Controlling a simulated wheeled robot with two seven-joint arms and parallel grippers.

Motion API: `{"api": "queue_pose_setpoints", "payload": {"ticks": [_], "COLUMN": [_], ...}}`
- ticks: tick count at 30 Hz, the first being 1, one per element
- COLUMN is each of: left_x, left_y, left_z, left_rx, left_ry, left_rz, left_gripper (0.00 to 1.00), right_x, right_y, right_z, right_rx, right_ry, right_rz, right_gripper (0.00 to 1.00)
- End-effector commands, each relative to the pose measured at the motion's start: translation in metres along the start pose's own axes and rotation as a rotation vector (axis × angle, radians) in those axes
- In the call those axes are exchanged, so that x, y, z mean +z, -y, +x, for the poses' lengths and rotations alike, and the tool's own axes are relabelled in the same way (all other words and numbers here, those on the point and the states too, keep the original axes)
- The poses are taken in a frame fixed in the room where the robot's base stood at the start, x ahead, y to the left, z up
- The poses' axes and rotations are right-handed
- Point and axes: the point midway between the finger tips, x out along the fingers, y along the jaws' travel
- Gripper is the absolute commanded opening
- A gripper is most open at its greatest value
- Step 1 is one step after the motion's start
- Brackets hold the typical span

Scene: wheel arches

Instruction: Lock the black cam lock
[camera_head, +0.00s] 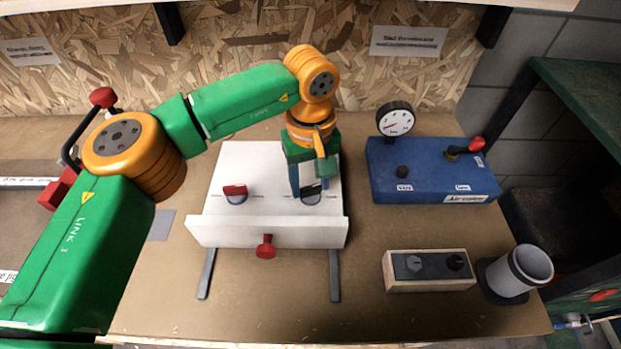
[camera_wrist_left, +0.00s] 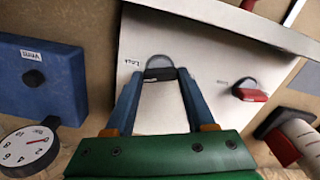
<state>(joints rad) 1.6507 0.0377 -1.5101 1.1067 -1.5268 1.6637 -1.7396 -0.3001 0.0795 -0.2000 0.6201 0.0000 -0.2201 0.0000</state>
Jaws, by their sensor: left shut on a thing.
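The black cam lock (camera_head: 311,197) sits at the right of the white panel, its black handle on a grey round disc. In the left wrist view the black handle (camera_wrist_left: 160,74) lies crosswise between my fingertips, with a small label beside it. My left gripper (camera_head: 308,188) reaches down from above and is shut on the handle; its blue fingers (camera_wrist_left: 160,80) stand on either side of it. The gripper partly hides the lock in the head view. My right gripper is not in view.
A red cam lock (camera_head: 235,192) sits left on the same white panel (camera_head: 268,165), above a red knob (camera_head: 266,247). A blue box (camera_head: 430,172) with a gauge (camera_head: 395,119) stands right. A switch block (camera_head: 430,270) and grey cup (camera_head: 520,270) are at front right.

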Motion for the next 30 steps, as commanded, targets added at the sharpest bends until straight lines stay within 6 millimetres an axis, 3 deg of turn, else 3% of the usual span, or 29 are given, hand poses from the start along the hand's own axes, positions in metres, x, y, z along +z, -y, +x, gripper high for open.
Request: {"api": "queue_pose_setpoints", "payload": {"ticks": [9, 25, 26, 28, 30], "left_x": [-0.0014, -0.0016, -0.0016, -0.0014, -0.0011], "left_y": [-0.0005, -0.0005, -0.0005, -0.0004, -0.0003], "left_z": [-0.0021, -0.0022, -0.0021, -0.0018, -0.0015], "left_rx": [0.004, 0.004, 0.004, 0.003, 0.002], "left_ry": [-0.006, -0.007, -0.007, -0.006, -0.005], "left_rz": [0.098, 0.116, 0.116, 0.116, 0.116], "left_gripper": [0.0, 0.0, 0.63, 0.82, 0.85], "right_x": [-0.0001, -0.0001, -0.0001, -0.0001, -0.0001], "right_y": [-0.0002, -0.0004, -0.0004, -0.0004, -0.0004], "right_z": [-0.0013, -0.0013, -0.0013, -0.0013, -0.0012], "right_rx": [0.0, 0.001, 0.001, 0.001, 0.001], "right_ry": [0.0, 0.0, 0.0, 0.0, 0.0], "right_rz": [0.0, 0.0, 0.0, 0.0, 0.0], "right_gripper": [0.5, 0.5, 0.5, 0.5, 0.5]}}
